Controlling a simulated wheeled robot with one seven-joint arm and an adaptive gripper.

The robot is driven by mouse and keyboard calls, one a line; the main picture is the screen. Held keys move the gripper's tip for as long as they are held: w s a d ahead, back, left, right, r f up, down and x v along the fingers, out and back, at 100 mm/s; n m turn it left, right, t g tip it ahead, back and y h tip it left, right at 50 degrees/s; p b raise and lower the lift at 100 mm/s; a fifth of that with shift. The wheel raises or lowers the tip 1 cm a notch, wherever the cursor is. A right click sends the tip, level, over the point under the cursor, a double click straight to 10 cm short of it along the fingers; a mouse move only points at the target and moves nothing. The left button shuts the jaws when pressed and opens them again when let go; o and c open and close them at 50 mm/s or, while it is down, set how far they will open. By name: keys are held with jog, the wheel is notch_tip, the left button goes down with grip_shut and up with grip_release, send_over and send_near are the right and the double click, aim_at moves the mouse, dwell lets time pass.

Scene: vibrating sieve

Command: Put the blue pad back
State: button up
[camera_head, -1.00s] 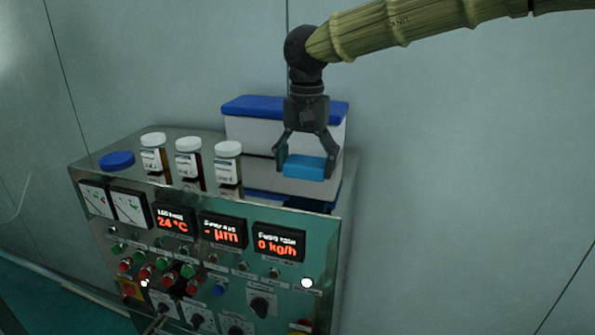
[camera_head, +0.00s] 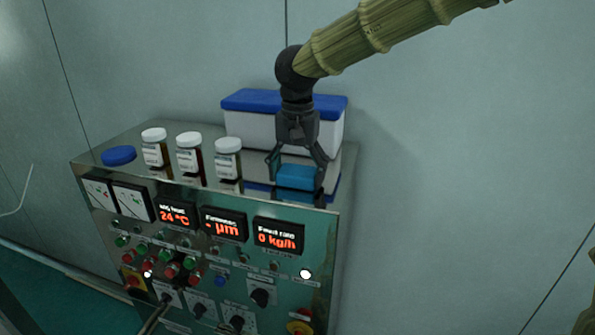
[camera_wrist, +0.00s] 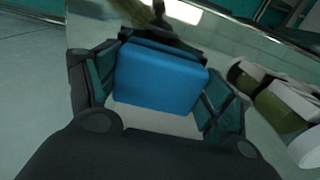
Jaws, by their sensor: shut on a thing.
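The blue pad (camera_head: 297,178) is a small light-blue block. My gripper (camera_head: 297,172) is shut on it, one finger at each side, and holds it over the right front part of the shiny cabinet top. In the wrist view the pad (camera_wrist: 162,78) fills the space between the fingers of my gripper (camera_wrist: 160,88). A pale surface shows below the pad there. I cannot tell whether the pad touches the cabinet top or hangs just above it.
The metal control cabinet (camera_head: 140,137) has displays and knobs on its front. Several items stand on top: white-capped bottles (camera_head: 189,152) left of my gripper, a blue round lid (camera_head: 118,156) at the far left, and a white box with a blue lid (camera_head: 250,100) close behind.

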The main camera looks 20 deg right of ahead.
aim_at(298, 171)
jog(key=o, duration=0.9)
notch_tip(298, 171, up, 12)
jog(key=b, duration=0.3)
jog(key=shift+r, duration=0.1)
